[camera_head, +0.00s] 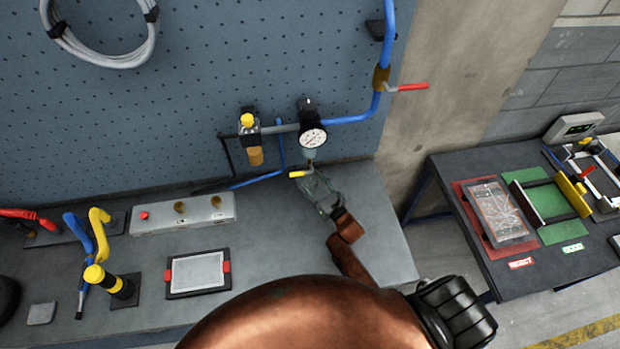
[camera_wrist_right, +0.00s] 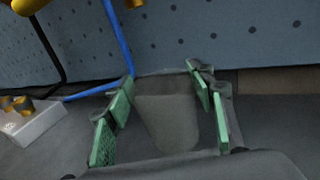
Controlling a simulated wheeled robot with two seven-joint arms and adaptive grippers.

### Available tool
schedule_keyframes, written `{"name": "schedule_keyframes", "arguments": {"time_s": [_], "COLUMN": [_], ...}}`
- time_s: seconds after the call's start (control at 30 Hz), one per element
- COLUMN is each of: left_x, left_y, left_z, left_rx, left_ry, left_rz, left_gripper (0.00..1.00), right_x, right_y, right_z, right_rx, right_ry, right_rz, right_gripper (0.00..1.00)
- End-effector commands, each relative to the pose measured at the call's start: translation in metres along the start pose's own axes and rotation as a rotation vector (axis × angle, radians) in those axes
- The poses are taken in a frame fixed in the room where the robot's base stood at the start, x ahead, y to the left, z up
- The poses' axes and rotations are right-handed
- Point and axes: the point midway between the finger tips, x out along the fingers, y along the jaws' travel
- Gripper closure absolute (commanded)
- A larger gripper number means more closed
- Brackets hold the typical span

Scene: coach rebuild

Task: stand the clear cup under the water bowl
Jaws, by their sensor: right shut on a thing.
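The clear cup (camera_wrist_right: 168,115) shows in the right wrist view as a grey see-through shape between the green finger pads. My right gripper (camera_wrist_right: 162,108) is shut on it. In the head view my right gripper (camera_head: 321,189) is at the back of the bench, just below and slightly right of the bluish bowl (camera_head: 311,153) under the round gauge, which I take for the water bowl. The cup is hard to make out there. I cannot tell whether its base touches the bench. My left gripper is not in view.
A yellow handle (camera_head: 299,174) sits beside the gripper under the gauge (camera_head: 312,138). An amber bowl (camera_head: 256,156) hangs to the left. A grey box with knobs (camera_head: 183,214) and a tablet (camera_head: 197,273) are on the bench (camera_head: 262,245), with clear space between them and my arm.

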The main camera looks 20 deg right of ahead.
Motion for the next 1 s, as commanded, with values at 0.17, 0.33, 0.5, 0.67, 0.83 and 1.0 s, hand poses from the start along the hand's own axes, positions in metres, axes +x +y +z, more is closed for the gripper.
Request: {"name": "schedule_keyframes", "arguments": {"time_s": [0.17,0.33,0.5,0.67,0.83,1.0], "left_x": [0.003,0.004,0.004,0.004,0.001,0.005], "left_y": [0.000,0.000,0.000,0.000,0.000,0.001], "left_z": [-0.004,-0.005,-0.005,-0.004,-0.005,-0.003], "left_rx": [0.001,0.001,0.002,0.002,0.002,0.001], "left_ry": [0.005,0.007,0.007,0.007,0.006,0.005], "left_rz": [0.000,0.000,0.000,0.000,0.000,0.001], "left_gripper": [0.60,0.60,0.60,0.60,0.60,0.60], "right_x": [0.000,0.000,0.000,0.000,0.000,-0.021], "right_y": [0.000,0.000,0.000,0.000,0.000,-0.001], "right_z": [-0.002,-0.003,-0.003,-0.003,0.000,-0.003], "right_rx": [0.000,0.000,0.000,0.000,0.000,-0.001], "right_ry": [0.000,0.000,0.000,0.000,0.000,0.002], "right_rz": [0.000,0.000,0.000,0.000,0.000,-0.001], "right_gripper": [0.78,0.44,0.33,0.33,0.33,0.33]}}
